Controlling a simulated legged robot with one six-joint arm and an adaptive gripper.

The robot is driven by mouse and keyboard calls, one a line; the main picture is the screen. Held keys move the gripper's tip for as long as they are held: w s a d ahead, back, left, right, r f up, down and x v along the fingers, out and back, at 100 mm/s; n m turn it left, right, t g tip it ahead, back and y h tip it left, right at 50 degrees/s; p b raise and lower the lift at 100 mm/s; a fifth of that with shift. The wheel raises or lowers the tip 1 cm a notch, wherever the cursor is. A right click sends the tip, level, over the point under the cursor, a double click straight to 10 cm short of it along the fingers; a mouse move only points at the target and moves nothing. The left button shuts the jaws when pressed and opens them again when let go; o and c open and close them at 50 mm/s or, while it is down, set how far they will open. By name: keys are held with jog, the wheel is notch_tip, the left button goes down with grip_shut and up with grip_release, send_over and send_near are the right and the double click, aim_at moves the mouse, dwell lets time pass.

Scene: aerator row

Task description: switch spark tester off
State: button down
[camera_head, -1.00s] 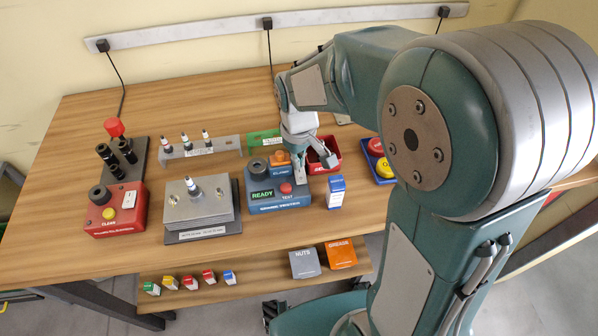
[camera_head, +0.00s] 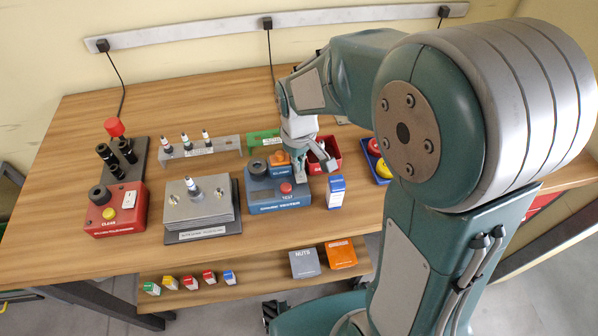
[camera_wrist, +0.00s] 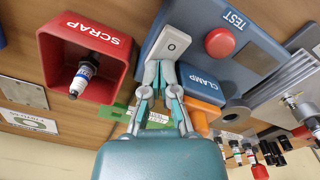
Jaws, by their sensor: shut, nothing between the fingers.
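The spark tester (camera_head: 278,208) is a blue box near the middle of the bench, with a red TEST button (camera_head: 286,188) and an orange clamp (camera_head: 280,159). Its display (camera_head: 260,196) is dark. In the wrist view, a light grey rocker switch (camera_wrist: 173,42) marked O sits on the tester's top beside the CLAMP label. My gripper (camera_head: 300,177) is shut and empty over the tester's right side. In the wrist view its fingertips (camera_wrist: 159,76) are at the near end of the switch; whether they touch it I cannot tell.
A red SCRAP bin (camera_wrist: 85,45) holding a spark plug (camera_wrist: 84,80) stands close beside the tester. A blue-and-white box (camera_head: 336,191) stands at its front right. A grey block fixture (camera_head: 200,205) is on its left.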

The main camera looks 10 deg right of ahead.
jog(key=shift+r, duration=3.45)
jog(key=shift+s+d+r, duration=0.1)
jog(key=shift+s+r, duration=0.05)
jog(key=shift+r, duration=0.05)
jog(key=s+d+r+m+t, duration=0.2)
jog(key=s+d+r+m, duration=0.1)
jog(key=s, duration=0.4)
jog(key=s+d+r+m+t, duration=0.3)
jog(key=s+r, duration=0.1)
jog(key=s, duration=0.4)
jog(key=shift+d+r+t, duration=0.2)
jog(key=shift+r+t, duration=0.1)
jog(key=shift+r, duration=0.05)
